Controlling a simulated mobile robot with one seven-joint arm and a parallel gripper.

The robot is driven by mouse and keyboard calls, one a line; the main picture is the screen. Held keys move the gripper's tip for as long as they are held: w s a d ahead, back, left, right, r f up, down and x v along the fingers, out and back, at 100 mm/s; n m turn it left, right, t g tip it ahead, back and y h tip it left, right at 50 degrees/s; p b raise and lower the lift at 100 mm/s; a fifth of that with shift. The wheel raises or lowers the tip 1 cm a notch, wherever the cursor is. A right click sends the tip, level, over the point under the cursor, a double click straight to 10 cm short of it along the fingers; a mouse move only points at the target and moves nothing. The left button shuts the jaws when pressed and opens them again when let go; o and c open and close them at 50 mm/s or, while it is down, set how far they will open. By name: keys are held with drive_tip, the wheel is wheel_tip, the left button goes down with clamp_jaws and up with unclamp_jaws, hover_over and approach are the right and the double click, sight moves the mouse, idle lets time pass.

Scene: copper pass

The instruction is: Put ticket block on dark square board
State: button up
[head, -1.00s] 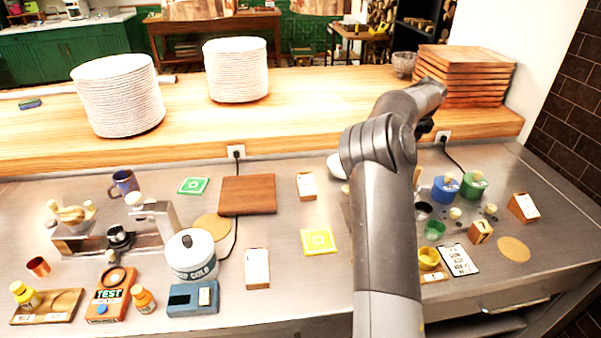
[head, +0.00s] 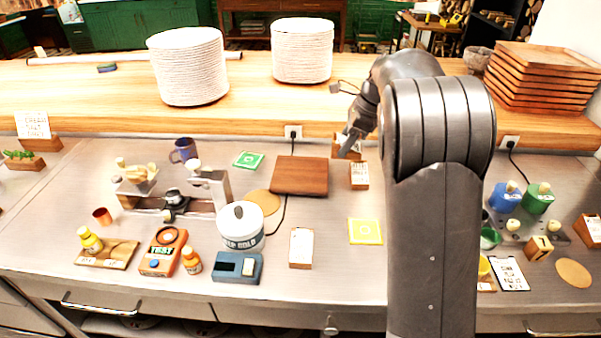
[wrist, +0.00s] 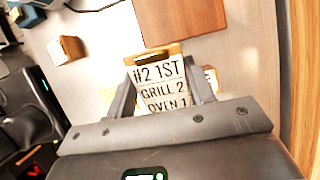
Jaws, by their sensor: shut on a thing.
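My gripper (head: 352,138) is shut on a ticket block (wrist: 160,86), a small wooden block with a white card reading "#2 1ST, GRILL 2, OVEN 1". In the head view the held block (head: 344,151) is partly hidden by the fingers, near the counter's back edge. The dark square board (head: 300,176) is a flat brown board on the steel counter, left of and below the gripper in the picture. In the wrist view the board (wrist: 180,18) lies just beyond the held block and looks bare.
Another carded block (head: 358,176) stands right of the board, and one more (head: 301,248) stands nearer the front. A white canister (head: 240,228), a yellow square (head: 365,231) and a green square (head: 248,160) are around it. The raised wooden shelf (head: 250,115) runs behind.

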drive_tip(key=shift+s+a+f+n, duration=0.1)
drive_tip(key=shift+s+a+n, duration=0.1)
drive_tip(key=shift+a, duration=0.35)
drive_tip(key=shift+s+a+f+n, duration=0.1)
drive_tip(key=shift+s+a+n, duration=0.1)
drive_tip(key=shift+a, duration=0.35)
drive_tip(key=w+a+f, duration=0.1)
drive_tip(key=a+f, duration=0.1)
drive_tip(key=a, duration=0.1)
drive_tip(key=w+a+f, duration=0.1)
drive_tip(key=a+f, duration=0.1)
drive_tip(key=a, duration=0.1)
drive_tip(key=a+f, duration=0.2)
drive_tip(key=a, duration=0.2)
drive_tip(key=shift+w+a+f, duration=0.1)
drive_tip(key=shift+w, duration=0.3)
drive_tip(key=shift+a+f, duration=0.1)
drive_tip(key=shift+f, duration=1.95)
drive_tip(key=shift+f, duration=0.2)
drive_tip(key=o, duration=1)
drive_tip(key=shift+o, duration=0.2)
